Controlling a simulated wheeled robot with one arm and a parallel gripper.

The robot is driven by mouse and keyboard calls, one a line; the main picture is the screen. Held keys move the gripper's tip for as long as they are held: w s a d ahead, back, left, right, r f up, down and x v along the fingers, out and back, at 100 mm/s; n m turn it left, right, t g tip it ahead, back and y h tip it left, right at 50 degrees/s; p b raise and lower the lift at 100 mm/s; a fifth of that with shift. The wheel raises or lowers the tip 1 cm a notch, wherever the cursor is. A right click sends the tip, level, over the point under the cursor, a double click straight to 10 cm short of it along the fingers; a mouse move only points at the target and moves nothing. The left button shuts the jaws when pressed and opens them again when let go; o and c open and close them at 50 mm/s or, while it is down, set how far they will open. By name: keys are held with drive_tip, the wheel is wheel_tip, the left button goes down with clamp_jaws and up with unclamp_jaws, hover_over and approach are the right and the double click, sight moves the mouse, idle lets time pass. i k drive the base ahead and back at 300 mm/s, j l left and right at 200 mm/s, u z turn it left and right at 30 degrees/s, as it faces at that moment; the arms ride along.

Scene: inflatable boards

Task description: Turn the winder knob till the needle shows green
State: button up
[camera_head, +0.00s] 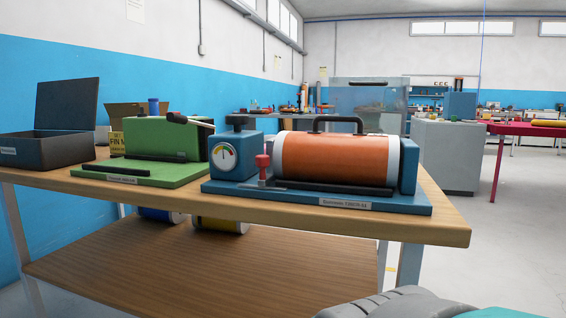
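A blue machine (370,203) with an orange roll (325,157) lying on its side stands at the front right of the wooden table. A round white gauge (223,157) with coloured marks is on its blue box at the left end. The needle looks roughly upright, but its exact colour zone is too small to tell. A dark knob (237,120) sits on top of this box. A red knob (263,163) stands upright just right of the gauge. I cannot tell which of these is the winder knob. My gripper is not in view.
A green machine (160,140) and an open dark box (50,148) stand further left on the wooden table (450,222). A black handle (337,120) arches above the orange roll. Coloured rolls lie on the lower shelf (210,270). The floor to the right is clear.

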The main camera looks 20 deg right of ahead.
sight(236, 121)
drive_tip(key=k+j+z, duration=0.2)
drive_tip(key=j, duration=0.2)
drive_tip(key=k+j+z, duration=0.2)
drive_tip(key=j, duration=0.25)
drive_tip(key=k+j+z, duration=0.2)
drive_tip(key=j, duration=0.15)
drive_tip(key=i+j, duration=0.05)
drive_tip(key=i, duration=0.05)
